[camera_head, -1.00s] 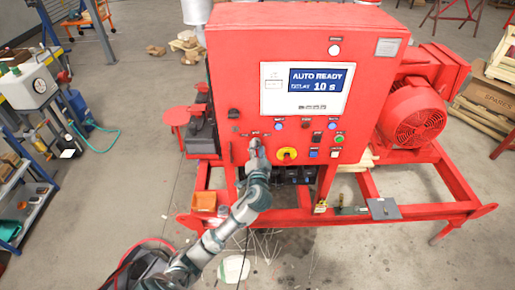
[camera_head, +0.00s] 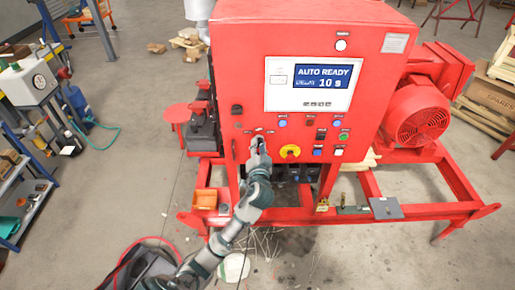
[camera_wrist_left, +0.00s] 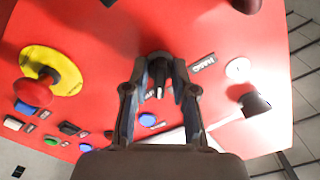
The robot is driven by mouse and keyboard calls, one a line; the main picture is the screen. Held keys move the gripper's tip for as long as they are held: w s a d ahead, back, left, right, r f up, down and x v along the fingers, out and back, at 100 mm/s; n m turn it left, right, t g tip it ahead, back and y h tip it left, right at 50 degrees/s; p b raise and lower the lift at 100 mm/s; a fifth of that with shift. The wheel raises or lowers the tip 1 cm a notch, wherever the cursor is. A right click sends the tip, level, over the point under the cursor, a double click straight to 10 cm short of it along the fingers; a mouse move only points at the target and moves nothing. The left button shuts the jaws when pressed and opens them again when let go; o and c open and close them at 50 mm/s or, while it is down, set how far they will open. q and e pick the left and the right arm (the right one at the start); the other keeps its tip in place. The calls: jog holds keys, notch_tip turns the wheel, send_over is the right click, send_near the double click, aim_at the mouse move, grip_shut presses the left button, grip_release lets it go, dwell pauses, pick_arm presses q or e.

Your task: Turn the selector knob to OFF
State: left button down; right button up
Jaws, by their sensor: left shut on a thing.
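The black selector knob (camera_wrist_left: 158,75) with a white pointer mark is on the red panel face, between the fingertips of my left gripper (camera_wrist_left: 159,92) in the wrist view. The gripper is shut on it. A HAND label (camera_wrist_left: 203,62) shows beside the knob; another label is partly hidden by the fingers. In the head view my left gripper (camera_head: 258,146) is against the lower left of the red control cabinet (camera_head: 238,75) and hides the knob. The display (camera_head: 322,77) reads AUTO READY, 10 s. My right gripper is in neither view.
A red stop button on a yellow ring (camera_head: 290,151) sits close right of the gripper in the head view. Blue, green and white buttons and another black knob (camera_head: 236,110) are nearby. The red skid frame (camera_head: 420,210) runs below.

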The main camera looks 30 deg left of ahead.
pick_arm(q)
jog(key=n+b, duration=0.1)
jog(key=n, duration=0.2)
jog(key=shift+d+r+b, duration=0.1)
jog(key=shift+d+b, duration=0.05)
jog(key=shift+b, duration=0.25)
jog(key=shift+w+r+n+b, duration=0.15)
jog(key=shift+n+b, duration=0.4)
jog(key=shift+n, duration=1.65)
jog(key=shift+r, duration=0.15)
jog(key=c, duration=1.2)
grip_release()
jog(key=shift+s, duration=0.2)
jog(key=shift+d, duration=0.1)
